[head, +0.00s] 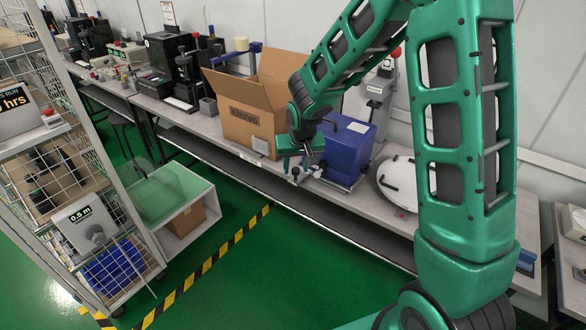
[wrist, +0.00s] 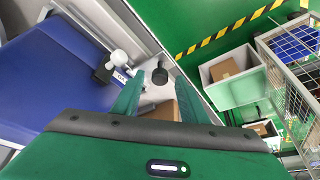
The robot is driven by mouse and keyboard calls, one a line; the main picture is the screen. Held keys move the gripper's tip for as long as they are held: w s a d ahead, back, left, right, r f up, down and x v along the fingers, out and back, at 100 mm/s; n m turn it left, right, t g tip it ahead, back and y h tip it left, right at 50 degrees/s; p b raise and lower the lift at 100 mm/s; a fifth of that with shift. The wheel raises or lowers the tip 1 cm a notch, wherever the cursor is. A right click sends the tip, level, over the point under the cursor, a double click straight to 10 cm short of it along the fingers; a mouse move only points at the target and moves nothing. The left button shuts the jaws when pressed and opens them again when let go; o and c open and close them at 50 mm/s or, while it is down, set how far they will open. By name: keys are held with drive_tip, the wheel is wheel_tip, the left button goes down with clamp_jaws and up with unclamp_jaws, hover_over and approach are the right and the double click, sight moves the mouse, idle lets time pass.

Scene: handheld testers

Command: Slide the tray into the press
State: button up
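A blue box-shaped machine (head: 347,148), probably the press, stands on the bench just right of my gripper (head: 303,158). In the wrist view its blue body (wrist: 55,85) fills the left side. A white ball knob (wrist: 119,57) and a black block sit at its edge. A black round knob (wrist: 160,75) shows just beyond my fingertips. My gripper (wrist: 158,92) has its two green fingers apart, with nothing visible held between them. It is above the bench's front edge. I cannot pick out the tray with certainty; my arm and gripper hide part of this area.
An open cardboard box (head: 248,115) stands left of the machine. A round white dish (head: 400,183) lies to its right. A wire rack (head: 75,170) and a low white cabinet (head: 180,220) stand across the green aisle, which has clear floor.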

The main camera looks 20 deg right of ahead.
drive_tip(key=shift+w+f, duration=0.15)
drive_tip(key=shift+f, duration=0.25)
clamp_jaws()
drive_tip(key=w+d, duration=0.2)
drive_tip(key=d, duration=0.1)
drive_tip(key=w+d, duration=0.3)
drive_tip(key=d, duration=0.1)
drive_tip(key=w+d, duration=0.2)
drive_tip(key=d, duration=0.1)
drive_tip(key=shift+w+d+r, duration=0.1)
drive_tip(key=shift+w+d, duration=0.05)
drive_tip(key=shift+w, duration=0.05)
drive_tip(key=shift+c, duration=0.4)
unclamp_jaws()
drive_tip(key=shift+o, duration=0.4)
